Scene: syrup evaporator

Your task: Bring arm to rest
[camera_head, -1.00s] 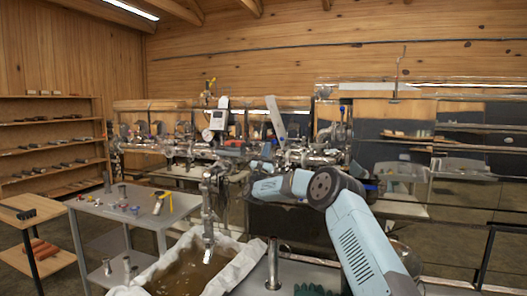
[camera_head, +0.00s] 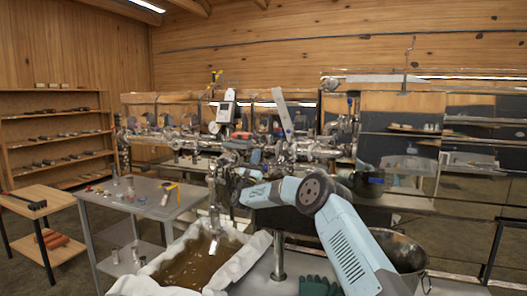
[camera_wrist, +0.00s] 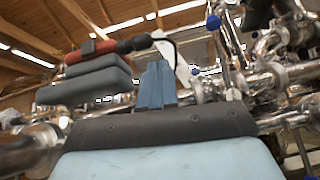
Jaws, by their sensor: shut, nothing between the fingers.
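My light blue arm rises from the lower right in the head view, bends at a dark round joint, and its forearm reaches left towards the evaporator pipework (camera_head: 290,150). My gripper (camera_wrist: 157,84) shows in the wrist view as two blue fingers close together, with nothing between them. It points at the shiny pipes and fittings. In the head view, the gripper's end is hard to tell apart from the metalwork behind it. I cannot tell how far the fingers are from the pipes.
A cloth-lined trough of brown liquid (camera_head: 232,251) stands below the forearm. A grey table (camera_head: 150,205) with small parts is at left. Dark green gloves (camera_head: 318,286) lie near my upper arm. A metal pot (camera_head: 402,250) is at right. Wooden shelves (camera_head: 55,127) stand far left.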

